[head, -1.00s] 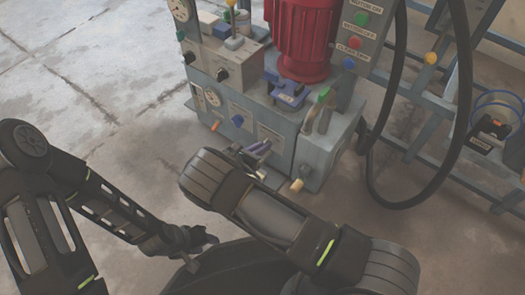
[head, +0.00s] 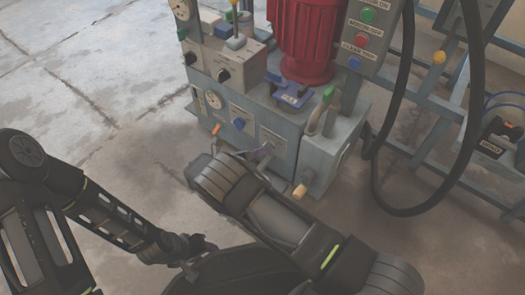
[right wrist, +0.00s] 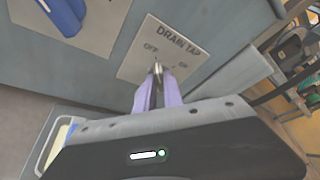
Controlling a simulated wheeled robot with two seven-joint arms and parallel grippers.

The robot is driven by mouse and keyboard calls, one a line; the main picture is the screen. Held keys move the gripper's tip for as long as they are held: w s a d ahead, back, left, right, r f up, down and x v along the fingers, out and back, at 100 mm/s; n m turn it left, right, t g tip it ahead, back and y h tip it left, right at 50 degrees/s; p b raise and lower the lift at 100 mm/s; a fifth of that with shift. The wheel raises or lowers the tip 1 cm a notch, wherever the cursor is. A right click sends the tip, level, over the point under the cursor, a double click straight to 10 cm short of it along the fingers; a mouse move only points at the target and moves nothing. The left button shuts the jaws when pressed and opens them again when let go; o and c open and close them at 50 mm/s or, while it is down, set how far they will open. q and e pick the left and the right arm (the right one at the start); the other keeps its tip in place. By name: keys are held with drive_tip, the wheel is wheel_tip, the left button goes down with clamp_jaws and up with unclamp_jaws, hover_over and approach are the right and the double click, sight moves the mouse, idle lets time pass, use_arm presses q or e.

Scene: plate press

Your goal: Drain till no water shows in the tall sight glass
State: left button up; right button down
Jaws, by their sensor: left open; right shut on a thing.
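The drain tap plate (right wrist: 180,45), marked OFF and ON, is on the grey press front in the right wrist view. My right gripper (right wrist: 157,90), with purple fingers, is shut on the small metal drain tap handle (right wrist: 157,68) below the lettering. The fingers hide most of the handle, so I cannot tell its exact setting. In the head view this gripper (head: 262,154) is at the lower press front, partly behind my forearm. My left gripper (head: 203,248) is open and empty, low and away from the press. I cannot make out the tall sight glass or any water level.
A button box (head: 375,30) and a black hose (head: 470,130) are at the right. The concrete floor (head: 90,60) at the left is clear.

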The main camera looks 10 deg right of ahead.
idle(0.3)
drive_tip(key=c, duration=1.5)
unclamp_jaws()
drive_tip(key=shift+o, duration=0.2)
drive_tip(key=shift+a, duration=0.1)
drive_tip(key=p+v, duration=0.2)
drive_tip(key=v, duration=0.5)
drive_tip(key=shift+a, duration=0.3)
drive_tip(key=shift+s, duration=0.15)
